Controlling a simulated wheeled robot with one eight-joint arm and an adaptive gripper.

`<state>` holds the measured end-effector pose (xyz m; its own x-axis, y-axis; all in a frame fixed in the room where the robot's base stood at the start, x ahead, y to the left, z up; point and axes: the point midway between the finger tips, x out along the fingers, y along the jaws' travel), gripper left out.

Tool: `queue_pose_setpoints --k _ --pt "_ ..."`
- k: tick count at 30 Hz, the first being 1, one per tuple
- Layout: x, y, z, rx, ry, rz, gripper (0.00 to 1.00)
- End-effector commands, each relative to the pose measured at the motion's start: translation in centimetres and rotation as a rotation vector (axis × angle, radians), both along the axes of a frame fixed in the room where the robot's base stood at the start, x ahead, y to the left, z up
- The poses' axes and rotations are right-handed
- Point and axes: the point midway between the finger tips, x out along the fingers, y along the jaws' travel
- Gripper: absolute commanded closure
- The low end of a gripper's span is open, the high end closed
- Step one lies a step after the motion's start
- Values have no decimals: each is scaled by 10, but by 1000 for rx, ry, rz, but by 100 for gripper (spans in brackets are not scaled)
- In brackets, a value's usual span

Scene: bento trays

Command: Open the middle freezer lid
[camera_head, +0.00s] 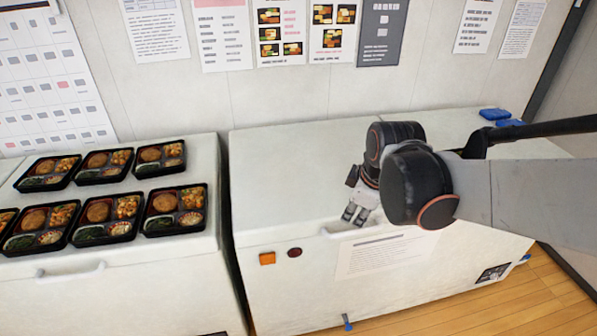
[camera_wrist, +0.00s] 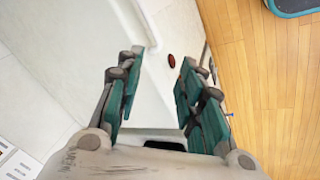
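The middle freezer (camera_head: 285,190) is a white chest with a flat white lid, which lies shut in the head view. Its pale handle (camera_head: 328,233) is on the lid's front edge, partly covered by my gripper. My gripper (camera_head: 354,215) is at the front edge of this lid, right by the handle, with its fingers pointing down. In the wrist view, my gripper (camera_wrist: 166,60) has its two teal-padded fingers apart, with the white freezer front between them. Whether the fingers touch the handle is not clear.
A left freezer (camera_head: 120,265) carries several bento trays (camera_head: 108,222) on its lid, with a narrow gap between the freezers. Blue items (camera_head: 495,114) lie at the back right. Wooden floor (camera_head: 470,305) is clear in front.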

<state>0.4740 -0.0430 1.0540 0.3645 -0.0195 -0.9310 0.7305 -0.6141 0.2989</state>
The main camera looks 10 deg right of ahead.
Motion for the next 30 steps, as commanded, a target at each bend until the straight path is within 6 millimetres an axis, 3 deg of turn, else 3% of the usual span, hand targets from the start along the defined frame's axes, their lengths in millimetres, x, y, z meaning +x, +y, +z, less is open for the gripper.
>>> queue_pose_setpoints --k 6,15,23,30 --pt "36 -20 -14 -92 86 281 65" --pt "60 -40 -44 -158 165 584 65" --pt "64 -43 -61 -169 177 643 65" --pt "72 -43 -101 -169 177 642 65"
